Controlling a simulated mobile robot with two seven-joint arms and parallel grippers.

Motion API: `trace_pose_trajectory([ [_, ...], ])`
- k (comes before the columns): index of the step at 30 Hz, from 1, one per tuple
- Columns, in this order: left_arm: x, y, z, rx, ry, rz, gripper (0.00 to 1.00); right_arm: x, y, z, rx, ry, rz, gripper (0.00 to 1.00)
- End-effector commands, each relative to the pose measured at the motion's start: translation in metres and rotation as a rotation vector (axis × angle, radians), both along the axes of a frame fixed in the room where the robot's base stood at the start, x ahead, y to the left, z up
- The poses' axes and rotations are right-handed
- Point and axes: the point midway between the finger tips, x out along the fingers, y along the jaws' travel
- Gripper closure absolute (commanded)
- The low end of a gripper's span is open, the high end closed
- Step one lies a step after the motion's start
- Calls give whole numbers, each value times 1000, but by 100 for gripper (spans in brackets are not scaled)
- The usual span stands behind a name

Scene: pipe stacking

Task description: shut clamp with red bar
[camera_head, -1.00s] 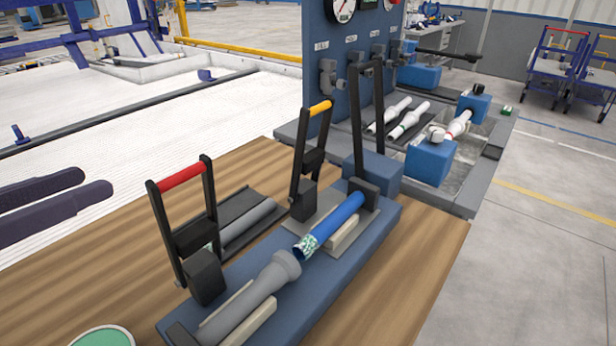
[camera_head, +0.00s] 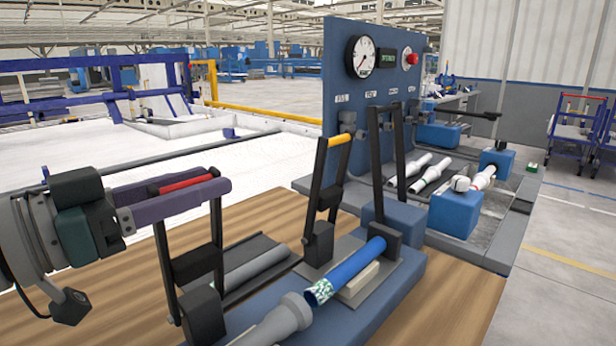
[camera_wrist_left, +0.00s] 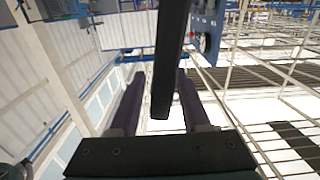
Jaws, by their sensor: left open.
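The clamp with the red bar (camera_head: 188,184) stands at the left of the blue fixture, its black handle frame (camera_head: 217,245) upright. My left gripper (camera_head: 219,180) is open at the top of that frame, with one purple finger in front of the red bar and the other behind it. In the left wrist view a dark bar (camera_wrist_left: 166,70) lies between the two open fingers, with gaps on both sides. A grey pipe (camera_head: 275,322) with a flared end lies in the fixture beside this clamp. My right gripper is not in view.
A clamp with a yellow bar (camera_head: 340,140) and a taller black clamp frame (camera_head: 376,160) stand upright further right, by a blue pipe (camera_head: 350,266). Another grey pipe (camera_head: 258,267) lies behind. A blue gauge panel (camera_head: 345,95) rises at the back.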

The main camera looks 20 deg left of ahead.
Motion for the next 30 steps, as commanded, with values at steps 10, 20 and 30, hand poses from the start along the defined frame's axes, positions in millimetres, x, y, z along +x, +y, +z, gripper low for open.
trace_pose_trajectory([
  [10, 19, -8, -1, 1, 2, 1, 53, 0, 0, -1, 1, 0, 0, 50],
  [20, 19, -8, -1, 0, 2, 1, 64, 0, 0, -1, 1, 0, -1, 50],
  [30, 19, -8, -1, -1, 1, 1, 100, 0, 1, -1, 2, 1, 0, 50],
])
